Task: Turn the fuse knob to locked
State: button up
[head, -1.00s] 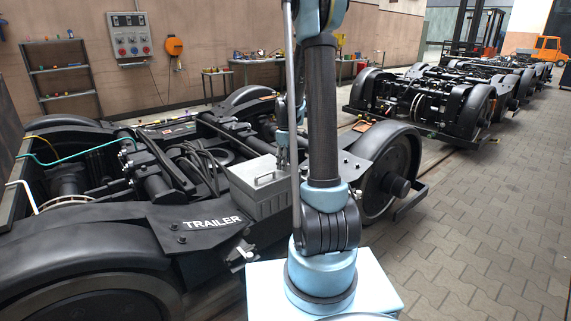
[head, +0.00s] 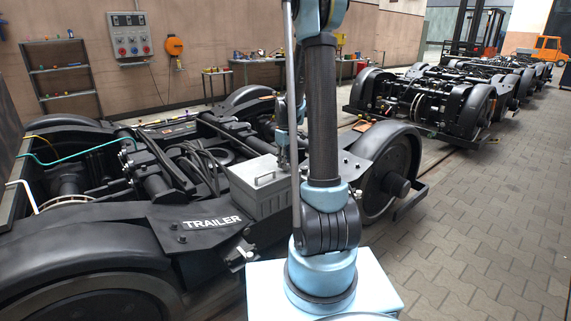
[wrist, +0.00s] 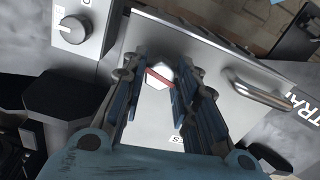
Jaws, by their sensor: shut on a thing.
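The grey metal fuse box (head: 262,194) with a bar handle stands on the near bogie beside the TRAILER plate. In the wrist view its pale lid (wrist: 235,122) fills the middle. My gripper (wrist: 163,66) is over the lid, its two blue-grey fingers closed around a small pale knob (wrist: 160,76) with a red strip across it. In the head view my arm partly hides the gripper (head: 283,158).
The lid's bar handle (wrist: 260,88) is right of my fingers. Another round knob (wrist: 71,29) with a white pointer mark sits on a separate panel at upper left. The black wheel (head: 391,176) is right of the box. Paved floor (head: 480,220) is clear at the right.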

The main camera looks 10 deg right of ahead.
jog(key=m, duration=0.7)
jog(key=shift+w, duration=0.1)
jog(key=m, duration=0.4)
jog(key=shift+m, duration=2)
jog(key=o, duration=1.1)
jog(key=shift+c, duration=0.2)
jog(key=shift+r, duration=0.1)
notch_tip(320, 180, up, 12)
